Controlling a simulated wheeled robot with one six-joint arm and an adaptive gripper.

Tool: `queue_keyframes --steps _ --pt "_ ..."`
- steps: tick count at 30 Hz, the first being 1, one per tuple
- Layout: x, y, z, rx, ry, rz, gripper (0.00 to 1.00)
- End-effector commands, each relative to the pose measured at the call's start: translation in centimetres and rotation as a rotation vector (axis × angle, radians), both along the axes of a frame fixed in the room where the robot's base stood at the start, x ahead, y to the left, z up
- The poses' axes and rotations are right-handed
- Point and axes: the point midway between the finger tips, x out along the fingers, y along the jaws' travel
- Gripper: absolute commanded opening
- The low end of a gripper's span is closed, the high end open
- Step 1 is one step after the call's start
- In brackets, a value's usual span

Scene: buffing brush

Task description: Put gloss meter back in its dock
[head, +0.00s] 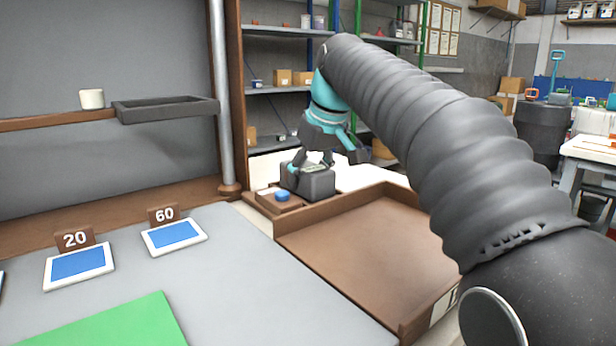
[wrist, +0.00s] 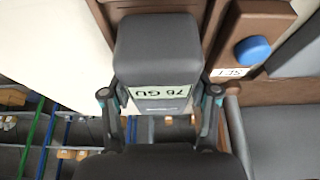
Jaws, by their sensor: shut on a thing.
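The gloss meter (head: 316,184) is a dark grey box with a pale display. In the wrist view the meter (wrist: 157,47) shows an upside-down reading like 76 GU. My gripper (head: 312,163) is above it in the head view, with its fingers shut on the meter's sides. The gripper also shows in the wrist view (wrist: 160,97), one finger on each side. A brown wooden block with a blue button (head: 283,196), seemingly the dock (head: 262,203), is right beside the meter. I cannot tell whether the meter rests on it or hangs just above.
A brown walled tray (head: 365,255) lies in front of the meter. A grey bench (head: 220,285) holds blue-faced plates marked 20 (head: 78,265) and 60 (head: 174,236), and a green sheet (head: 130,322). A metal post (head: 222,95) stands left of the block.

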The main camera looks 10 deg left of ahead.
Motion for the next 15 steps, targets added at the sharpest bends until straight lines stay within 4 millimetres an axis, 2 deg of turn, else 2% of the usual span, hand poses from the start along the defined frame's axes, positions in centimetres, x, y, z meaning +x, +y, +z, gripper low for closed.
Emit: queue_keyframes --steps 4,5,7,8,15 --pt "-0.01 0.00 -0.26 0.000 0.000 0.000 0.27" --pt "-0.01 -0.01 -0.25 -0.001 0.001 0.000 0.65" --pt "-0.01 -0.01 -0.21 -0.001 0.001 0.000 0.82" --pt "-0.01 -0.01 -0.21 -0.001 0.001 0.000 0.85" --pt "0.00 -0.02 -0.20 -0.001 0.001 0.000 0.85"
